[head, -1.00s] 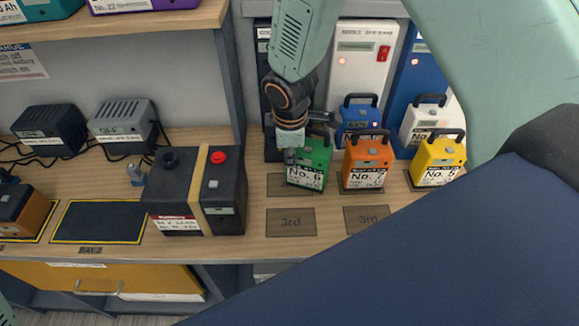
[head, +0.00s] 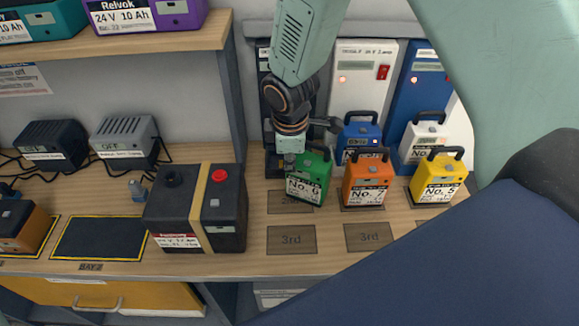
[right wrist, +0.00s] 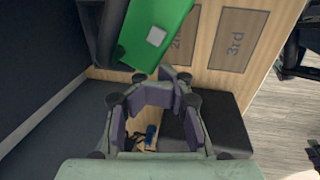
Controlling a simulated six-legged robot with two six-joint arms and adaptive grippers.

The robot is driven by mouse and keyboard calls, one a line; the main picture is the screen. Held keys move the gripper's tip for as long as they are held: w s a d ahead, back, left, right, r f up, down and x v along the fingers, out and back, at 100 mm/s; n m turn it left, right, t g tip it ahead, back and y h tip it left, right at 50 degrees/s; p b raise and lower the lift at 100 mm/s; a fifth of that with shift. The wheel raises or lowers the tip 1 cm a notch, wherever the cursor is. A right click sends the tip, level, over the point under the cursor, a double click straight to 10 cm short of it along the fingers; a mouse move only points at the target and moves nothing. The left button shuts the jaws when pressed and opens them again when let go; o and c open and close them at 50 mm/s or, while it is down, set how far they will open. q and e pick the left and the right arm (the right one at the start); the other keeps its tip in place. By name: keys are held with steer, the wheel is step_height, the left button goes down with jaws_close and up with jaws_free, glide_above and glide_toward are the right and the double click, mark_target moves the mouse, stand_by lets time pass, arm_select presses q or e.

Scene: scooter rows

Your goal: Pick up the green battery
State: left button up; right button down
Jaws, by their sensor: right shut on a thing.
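The green battery, labelled No. 6 (head: 306,180), has a dark handle and stands in the row at the wall side of the bench, over the edge of a mat marked 2nd. My right gripper (head: 292,157) comes down from above at its upper left and is shut on it. The exact hold at the handle is partly hidden by the wrist. In the right wrist view the green case (right wrist: 155,32) is at the top, beyond the fingers (right wrist: 163,82). The battery looks slightly tilted; I cannot tell whether its base is clear of the bench. My left gripper is not in view.
An orange battery (head: 366,182) stands close on the right, with a yellow one (head: 438,180) further right. A blue battery (head: 358,138) and a white one (head: 423,140) are behind. A large black battery (head: 198,215) is on the left. The mat marked 3rd (head: 291,240) is bare.

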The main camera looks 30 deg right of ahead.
step_height(320, 180, up, 7)
steer(key=p, duration=0.1)
steer(key=shift+f, duration=0.2)
steer(key=shift+s, duration=0.15)
steer(key=c, duration=1.6)
jaws_free()
steer(key=shift+s+r, duration=0.15)
steer(key=o, duration=0.6)
steer(key=shift+w, duration=0.2)
steer(key=o, duration=0.6)
steer(key=shift+s, duration=0.15)
steer(key=r, duration=0.4)
steer(key=s+r, duration=0.1)
steer(key=r, duration=0.2)
steer(key=s+a+r, duration=0.1)
steer(key=r, duration=0.3)
steer(key=shift+r, duration=0.35)
